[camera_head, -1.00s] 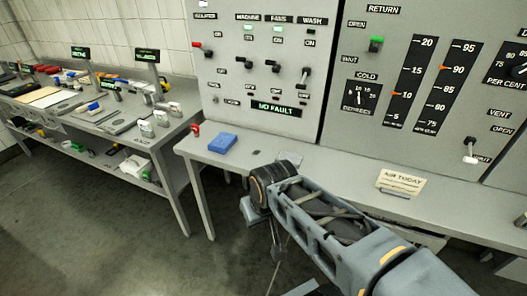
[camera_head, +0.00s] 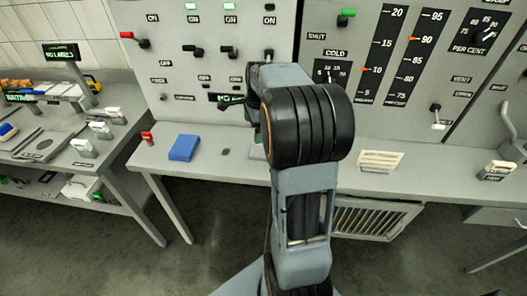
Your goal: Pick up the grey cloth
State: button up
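My arm rises through the middle of the head view in front of the panel and shelf. My gripper (camera_head: 232,101) shows only in part, at the left of the wrist, in front of the lower panel. The wrist hides much of it, and I cannot tell whether it is open or shut.
A blue block or sponge (camera_head: 184,147) and a small red item (camera_head: 147,138) lie on the shelf (camera_head: 215,171) at the left. A paper card (camera_head: 380,160) is at the right. A cluttered bench (camera_head: 130,150) stands at the far left. Panel levers stick out above the shelf.

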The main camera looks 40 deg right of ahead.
jog(key=w+d+f+m, duration=0.1)
jog(key=d+f+m, duration=0.1)
jog(key=d+m, duration=0.35)
send_over(263, 153)
jog(key=d, duration=0.1)
notch_tip(263, 153, down, 8)
jog(key=shift+w+d+p, duration=0.1)
jog(key=shift+p, duration=0.3)
jog(key=shift+w+a+f+p, duration=0.15)
jog(key=shift+f+p, duration=0.15)
jog(key=shift+f, duration=1.15)
jog(key=shift+w+a+f+p, duration=0.1)
jog(key=shift+f+p, duration=0.2)
jog(key=shift+f, duration=1.15)
jog(key=c, duration=0.9)
